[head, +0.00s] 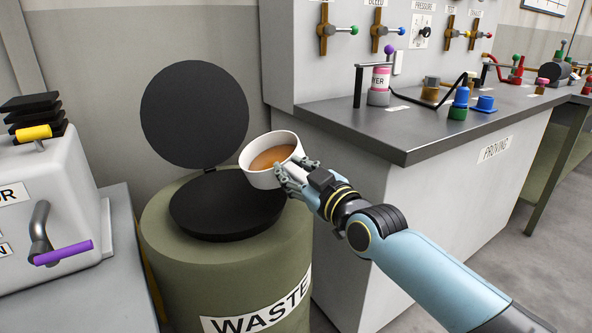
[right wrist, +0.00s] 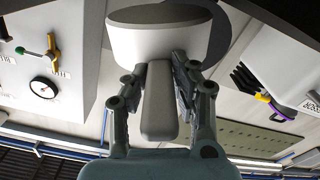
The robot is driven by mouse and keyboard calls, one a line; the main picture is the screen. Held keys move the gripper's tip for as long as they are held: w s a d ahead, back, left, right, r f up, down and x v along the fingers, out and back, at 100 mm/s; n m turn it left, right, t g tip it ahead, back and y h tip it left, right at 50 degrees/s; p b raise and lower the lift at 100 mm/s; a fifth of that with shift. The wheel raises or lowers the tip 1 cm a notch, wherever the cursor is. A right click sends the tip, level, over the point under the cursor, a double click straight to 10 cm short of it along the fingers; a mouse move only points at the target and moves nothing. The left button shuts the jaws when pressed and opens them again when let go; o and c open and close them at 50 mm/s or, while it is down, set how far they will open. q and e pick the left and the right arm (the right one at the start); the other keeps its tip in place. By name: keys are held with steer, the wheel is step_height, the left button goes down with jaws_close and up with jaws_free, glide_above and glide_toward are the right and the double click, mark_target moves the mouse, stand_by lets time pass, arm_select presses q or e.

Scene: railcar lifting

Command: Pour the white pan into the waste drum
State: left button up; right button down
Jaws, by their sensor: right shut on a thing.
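The white pan (head: 262,178) holds brown liquid (head: 271,157) and is slightly tilted above the right part of the drum's top. My right gripper (head: 296,172) is shut on the pan at its right side. In the right wrist view the pan (right wrist: 160,45) is at the top, with its handle (right wrist: 158,105) between the fingers of my right gripper (right wrist: 160,85). The olive waste drum (head: 172,262) stands below, labelled WASTE. Its round black lid (head: 194,112) is raised upright behind a dark round opening (head: 225,208). My left gripper is not in view.
A grey-topped bench (head: 400,118) labelled PROVING stands close on the right, with valves and fittings on it. A white machine (head: 60,200) with a purple-handled lever (head: 62,252) stands on the left.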

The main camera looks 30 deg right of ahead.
steer(key=shift+a+r+n, duration=0.25)
steer(key=shift+a+n, duration=0.2)
steer(key=shift+n, duration=0.05)
steer(key=shift+a+r+n, duration=0.25)
steer(key=shift+a+n, duration=0.5)
steer(key=shift+n, duration=0.25)
steer(key=n, duration=0.1)
steer(key=a+n+b, duration=0.1)
steer(key=shift+r+n, duration=0.2)
steer(key=shift+n, duration=0.1)
steer(key=shift+s+a+n+b, duration=0.1)
steer(key=shift+a+n+b, duration=0.3)
steer(key=shift+n+b, duration=0.35)
steer(key=shift+a+n+b, duration=0.35)
steer(key=shift+n+b, duration=0.25)
steer(key=shift+n, duration=0.25)
steer(key=shift+a+f+n+b, duration=0.1)
steer(key=shift+a+n+b, duration=0.25)
steer(key=shift+n, duration=0.15)
steer(key=r+m+p, duration=0.1)
steer(key=m+p, duration=0.1)
steer(key=r+m+p, duration=0.1)
steer(key=m+p, duration=0.2)
steer(key=p, duration=0.1)
steer(key=shift+a+r+m, duration=0.3)
steer(key=shift+r+m, duration=0.1)
